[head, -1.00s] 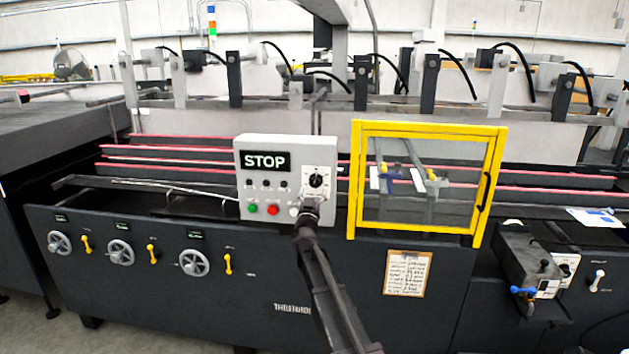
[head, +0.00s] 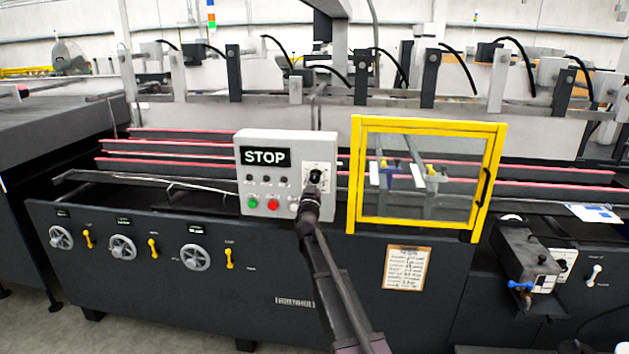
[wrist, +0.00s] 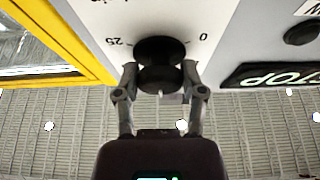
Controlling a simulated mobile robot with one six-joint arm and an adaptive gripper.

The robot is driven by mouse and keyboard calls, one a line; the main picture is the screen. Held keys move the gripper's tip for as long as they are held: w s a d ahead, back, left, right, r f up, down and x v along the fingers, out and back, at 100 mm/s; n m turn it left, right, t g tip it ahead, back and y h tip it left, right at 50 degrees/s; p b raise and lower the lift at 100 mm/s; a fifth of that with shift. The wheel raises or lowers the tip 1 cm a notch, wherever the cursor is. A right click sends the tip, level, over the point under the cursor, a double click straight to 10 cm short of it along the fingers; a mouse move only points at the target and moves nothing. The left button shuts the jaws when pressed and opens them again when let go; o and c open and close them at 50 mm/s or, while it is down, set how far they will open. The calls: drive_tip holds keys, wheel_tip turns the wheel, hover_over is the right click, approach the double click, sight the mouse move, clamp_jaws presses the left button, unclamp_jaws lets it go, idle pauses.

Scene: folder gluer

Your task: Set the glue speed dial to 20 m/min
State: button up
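The speed dial is a round black knob (wrist: 160,52) on a white scale plate, seen upside down in the wrist view with the marks 0 and 25 beside it. In the head view the knob (head: 316,176) sits at the right side of the white control panel (head: 290,138). My gripper (wrist: 160,80) has one finger on each side of the knob's outer part, and the fingertips appear to touch it. In the head view my gripper (head: 312,194) covers the lower part of the dial. The knob's pointer and its exact setting cannot be read.
The panel has a black STOP display (head: 265,157), a green button (head: 252,202) and a red button (head: 272,204). A yellow-framed guard door (head: 430,126) stands close to the right of the panel. Handwheels (head: 196,257) and yellow levers line the machine front at left.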

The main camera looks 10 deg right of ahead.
drive_tip(key=shift+c, duration=0.3)
drive_tip(key=shift+w+m+h, duration=0.1)
drive_tip(key=shift+m+h, duration=0.2)
drive_tip(key=shift+m, duration=0.4)
drive_tip(key=m+g+h, duration=0.1)
drive_tip(key=m, duration=0.1)
drive_tip(key=m+h+p, duration=0.1)
drive_tip(key=m, duration=0.2)
drive_tip(key=m+g+h, duration=0.1)
drive_tip(key=m, duration=0.1)
drive_tip(key=shift+a+r+m+g, duration=0.15)
drive_tip(key=shift+r+m+g, duration=0.05)
drive_tip(key=shift+m+g, duration=0.1)
drive_tip(key=m+p, duration=0.1)
drive_tip(key=m, duration=0.1)
drive_tip(key=m+g+h, duration=0.1)
drive_tip(key=m, duration=0.1)
drive_tip(key=shift+g+p, duration=0.3)
drive_tip(key=shift+p, duration=0.1)
drive_tip(key=shift+f+m+g+h+p, duration=0.1)
drive_tip(key=shift+m+g+h+p, duration=0.3)
drive_tip(key=shift+m, duration=1.1)
